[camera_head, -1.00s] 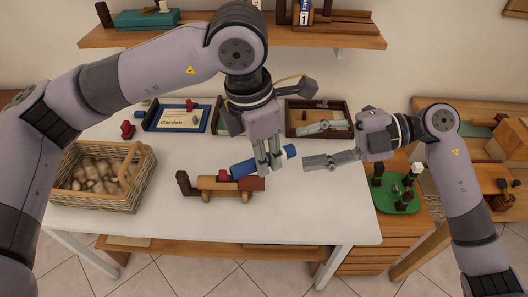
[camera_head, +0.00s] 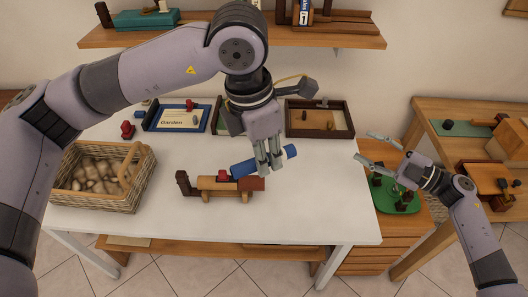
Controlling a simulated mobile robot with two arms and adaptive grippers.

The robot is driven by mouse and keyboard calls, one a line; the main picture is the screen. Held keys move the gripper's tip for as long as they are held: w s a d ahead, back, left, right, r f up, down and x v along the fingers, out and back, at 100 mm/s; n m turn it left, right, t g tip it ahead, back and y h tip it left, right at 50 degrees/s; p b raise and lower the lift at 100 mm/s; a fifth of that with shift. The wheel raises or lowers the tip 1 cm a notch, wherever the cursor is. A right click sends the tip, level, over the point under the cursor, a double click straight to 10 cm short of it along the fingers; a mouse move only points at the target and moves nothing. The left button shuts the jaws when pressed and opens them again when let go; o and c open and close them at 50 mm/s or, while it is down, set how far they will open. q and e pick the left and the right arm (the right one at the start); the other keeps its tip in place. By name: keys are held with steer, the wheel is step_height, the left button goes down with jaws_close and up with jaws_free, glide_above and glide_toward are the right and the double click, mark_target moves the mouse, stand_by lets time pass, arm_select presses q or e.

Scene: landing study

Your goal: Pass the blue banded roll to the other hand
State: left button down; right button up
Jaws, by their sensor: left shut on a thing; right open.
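The blue banded roll (camera_head: 246,168) is a short blue cylinder, held slanting just above or at the white table. My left gripper (camera_head: 268,166) comes down from above and is shut around the roll's middle; its fingers hide that part. One end of the roll sticks out to the right and the longer end to the left. My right gripper (camera_head: 363,146) is open and empty at the table's right edge, well apart from the roll, with its fingers pointing left.
A wooden toy with a dark post (camera_head: 184,184) and red-brown blocks lies just in front of the roll. A wicker basket (camera_head: 143,184) stands at the left. Trays, including a brown tray (camera_head: 347,120), line the back. A green board (camera_head: 386,203) with small pieces lies below my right gripper.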

steer(key=s+d+f+m+t+h, duration=0.2)
steer(key=d+f+m+h, duration=0.4)
steer(key=f, duration=0.6)
steer(key=s+d+f+m+t+h, duration=0.2)
steer(key=d+f+m+h, duration=0.15)
steer(key=d+f, duration=0.65)
steer(key=s+a+f+m+h, duration=0.2)
steer(key=s+f+m+h, duration=0.3)
steer(key=f, duration=0.9)
steer(key=s+a+f+m+g+h, duration=0.15)
steer(key=s+f+g, duration=0.25)
steer(key=s+f, duration=0.65)
steer(key=s+a+f+m+g, duration=0.1)
steer(key=s+a+f, duration=0.3)
steer(key=s, duration=0.5)
steer(key=s+a+f+m+g, duration=0.1)
steer(key=s+a+f+g, duration=0.3)
steer(key=s, duration=0.6)
steer(key=s+a+f+m+g, duration=0.2)
steer(key=s+a+f+g, duration=0.1)
steer(key=s, duration=0.7)
steer(key=shift+s+a+f, duration=0.15)
steer(key=shift+a+f, duration=0.35)
